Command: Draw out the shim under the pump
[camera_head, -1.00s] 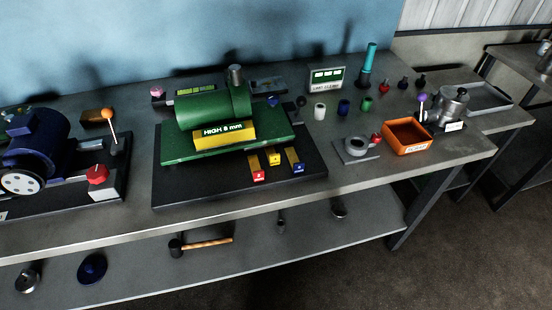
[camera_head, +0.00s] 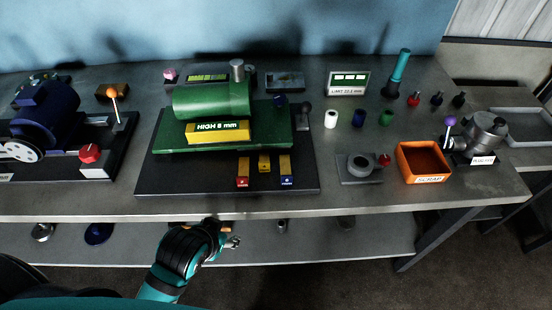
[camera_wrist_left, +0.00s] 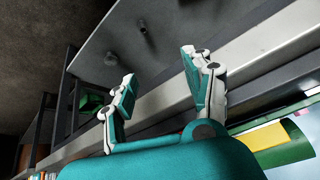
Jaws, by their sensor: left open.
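The green pump (camera_head: 212,101) lies on a green plate (camera_head: 275,139) over a black base (camera_head: 165,180). A yellow block reading "HIGH 8 mm" (camera_head: 218,132) is on its front. Three yellow strips with a red tab (camera_head: 242,182), a yellow tab (camera_head: 265,168) and a blue tab (camera_head: 287,182) show on the base in front of the plate. Whether any strip reaches under the plate is unclear. My left gripper (camera_head: 232,242) is in front of the bench edge, below and apart from the tabs. In the left wrist view its fingers (camera_wrist_left: 160,88) are spread and empty.
The bench front edge (camera_head: 340,205) lies between my left gripper and the pump base. A lower shelf (camera_head: 330,250) holds small parts. An orange scrap bin (camera_head: 424,162) and a grey ring fixture (camera_head: 360,167) stand right. A motor with a red knob (camera_head: 89,153) stands left.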

